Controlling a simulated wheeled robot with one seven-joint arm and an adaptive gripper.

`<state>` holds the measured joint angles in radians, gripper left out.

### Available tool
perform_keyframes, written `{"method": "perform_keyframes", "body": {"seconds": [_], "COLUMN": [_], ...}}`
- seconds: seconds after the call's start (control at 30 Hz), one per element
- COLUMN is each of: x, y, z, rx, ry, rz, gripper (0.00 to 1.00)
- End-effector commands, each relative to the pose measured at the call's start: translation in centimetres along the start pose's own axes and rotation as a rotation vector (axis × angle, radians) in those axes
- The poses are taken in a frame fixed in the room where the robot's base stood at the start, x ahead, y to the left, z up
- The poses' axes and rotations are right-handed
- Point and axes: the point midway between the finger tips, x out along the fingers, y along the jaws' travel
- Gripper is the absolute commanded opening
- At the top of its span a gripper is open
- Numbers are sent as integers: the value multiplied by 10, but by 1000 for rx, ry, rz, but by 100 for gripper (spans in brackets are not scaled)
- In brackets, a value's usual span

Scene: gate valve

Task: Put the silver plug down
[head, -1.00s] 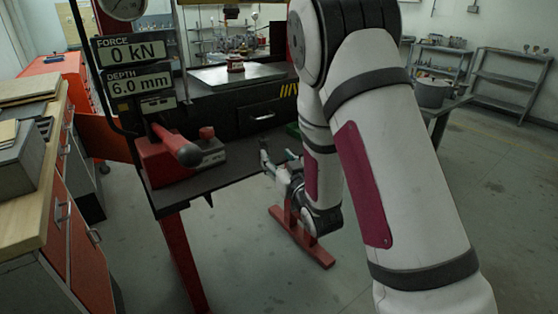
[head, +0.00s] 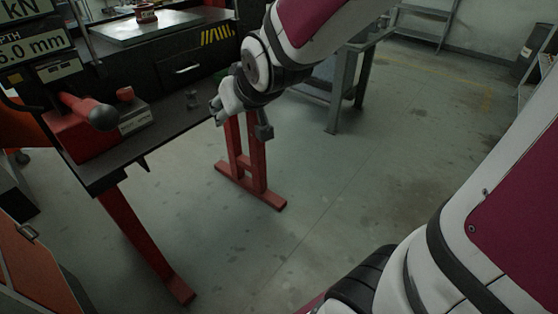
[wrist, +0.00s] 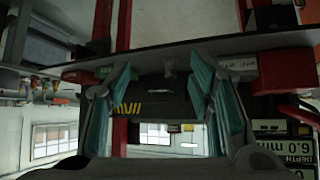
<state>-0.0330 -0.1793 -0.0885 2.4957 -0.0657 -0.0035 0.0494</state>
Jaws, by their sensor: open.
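A small grey metal piece (head: 192,99), probably the silver plug, stands on the dark shelf (head: 165,128) of the press bench in the head view. It is small and its details are unclear. My gripper (head: 216,108) is just to the right of it, apart from it, near the shelf's right end. In the wrist view my gripper (wrist: 160,84) shows its teal finger pads spread wide. A small grey shape (wrist: 168,70) shows between them near the shelf; I cannot tell for sure that it is the plug.
A red block with a thick lever (head: 95,118) sits on the shelf at the left. A black drawer (head: 185,66) is behind the shelf. Red legs (head: 250,165) stand below. A grey metal table (head: 340,85) is at the back right. The floor in front is clear.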

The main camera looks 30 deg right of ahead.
Motion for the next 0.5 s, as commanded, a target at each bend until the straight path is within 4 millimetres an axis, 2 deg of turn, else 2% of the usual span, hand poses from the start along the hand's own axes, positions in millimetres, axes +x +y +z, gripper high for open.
{"method": "perform_keyframes", "body": {"seconds": [0.03,0.3,0.4,0.5], "x": [-22,-131,-162,-183], "y": [0,-6,-8,-9], "z": [9,93,120,140], "rx": [1,-17,-23,-30], "ry": [-41,-344,-429,-489], "rz": [-1,-12,-16,-18], "gripper": [48,48,48,48]}}
